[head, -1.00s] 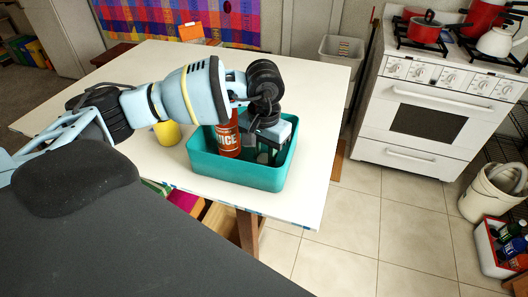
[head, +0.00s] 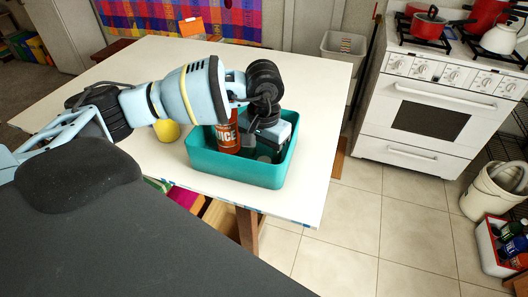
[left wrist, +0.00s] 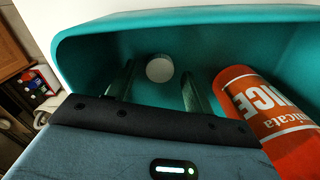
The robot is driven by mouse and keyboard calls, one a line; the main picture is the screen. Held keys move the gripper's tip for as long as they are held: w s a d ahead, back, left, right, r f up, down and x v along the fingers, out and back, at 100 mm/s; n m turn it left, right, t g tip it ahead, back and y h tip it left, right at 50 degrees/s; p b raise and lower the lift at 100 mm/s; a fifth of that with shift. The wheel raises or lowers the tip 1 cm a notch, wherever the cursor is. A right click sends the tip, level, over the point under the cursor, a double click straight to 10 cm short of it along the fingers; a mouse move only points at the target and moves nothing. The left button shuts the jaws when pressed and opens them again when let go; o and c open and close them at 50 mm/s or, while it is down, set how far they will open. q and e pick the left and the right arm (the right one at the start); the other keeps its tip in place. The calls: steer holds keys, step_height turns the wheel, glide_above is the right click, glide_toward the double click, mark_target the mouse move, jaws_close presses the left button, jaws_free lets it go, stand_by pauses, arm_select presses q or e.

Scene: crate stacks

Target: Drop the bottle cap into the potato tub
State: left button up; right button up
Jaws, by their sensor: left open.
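A teal tub (head: 236,170) stands on the near right part of the white table; no label or potato shows on it. My left gripper (head: 266,150) points down into its right half and is open and empty. In the left wrist view a small white round disc, which looks like the bottle cap (left wrist: 159,68), shows between the two spread fingers (left wrist: 158,82), against the teal tub inside (left wrist: 90,55). I cannot tell its exact height. A red juice bottle (head: 227,136) stands in the tub left of the gripper; it also shows in the left wrist view (left wrist: 268,118). My right gripper is out of view.
A yellow round object (head: 167,131) is on the white table (head: 290,68) left of the tub, behind my arm. An orange object (head: 191,27) is at the far edge. The table's right edge is close to the tub. A white stove (head: 430,110) stands beyond the floor gap.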

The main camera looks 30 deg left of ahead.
arm_select(q)
steer(key=shift+r, duration=0.35)
steer(key=shift+r+p, duration=0.35)
steer(key=shift+r, duration=0.25)
step_height(320, 180, up, 11)
steer(key=shift+r+b, duration=0.15)
steer(key=shift+b, duration=0.3)
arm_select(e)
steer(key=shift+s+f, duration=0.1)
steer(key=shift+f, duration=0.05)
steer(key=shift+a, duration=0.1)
